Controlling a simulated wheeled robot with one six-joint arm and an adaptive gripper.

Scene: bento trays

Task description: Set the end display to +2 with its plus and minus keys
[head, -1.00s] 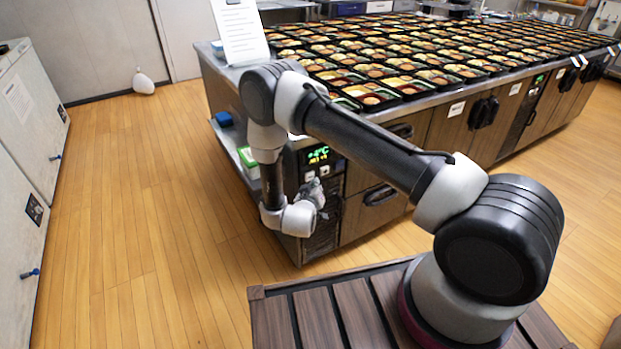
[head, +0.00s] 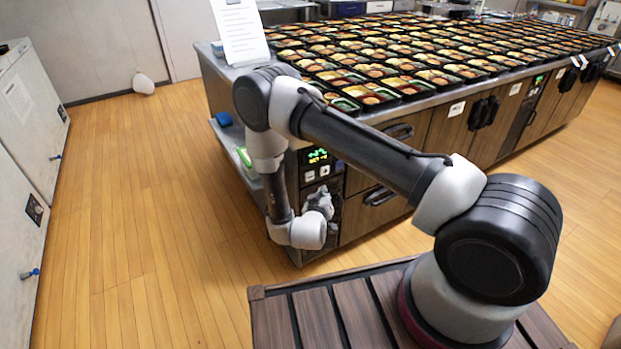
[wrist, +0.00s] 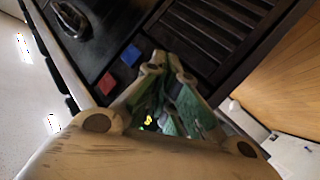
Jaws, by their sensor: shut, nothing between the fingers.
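The end display (head: 318,156) glows on the dark end panel of the counter, with a green line over a yellow one. Its digits are too small to read surely. Two pale square keys sit below it, a left key (head: 309,176) and a right key (head: 324,171); their signs are not legible. My gripper (head: 322,195) is shut and empty, just below the keys. In the wrist view its closed fingers (wrist: 168,62) cover part of the panel, and a yellow-green glow shows between them. Contact with a key cannot be told.
A blue square (wrist: 131,55) and a red square (wrist: 107,83) show on the dark panel in the wrist view. A slatted vent (wrist: 210,38) lies beside the fingertips. Bento trays (head: 400,65) fill the countertop. The wooden floor (head: 140,220) left of the counter is clear.

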